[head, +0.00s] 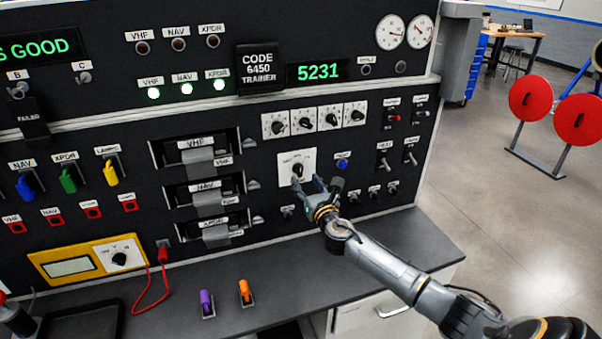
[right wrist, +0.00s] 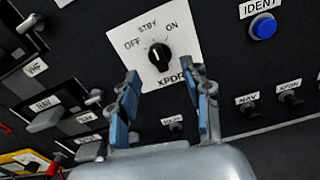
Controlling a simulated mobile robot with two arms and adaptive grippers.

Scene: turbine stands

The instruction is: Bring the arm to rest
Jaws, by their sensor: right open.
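My right gripper (head: 312,187) reaches in from the lower right of the head view to the front of the black panel. It is open, just below a black rotary knob (head: 298,170) on a white plate marked XPDR. In the right wrist view the two blue-padded fingers (right wrist: 162,105) stand apart with nothing between them. There the knob (right wrist: 159,56) lies above and beyond the fingertips, under the labels OFF, STBY and ON. I cannot tell if the fingers touch the panel. My left gripper does not show.
A blue IDENT button (right wrist: 263,27) is right of the knob plate. Small switches line the panel below. A dark counter (head: 330,262) holds a purple switch (head: 206,301) and an orange one (head: 245,290). Open floor (head: 480,215) lies to the right, with a red-disc stand (head: 580,120).

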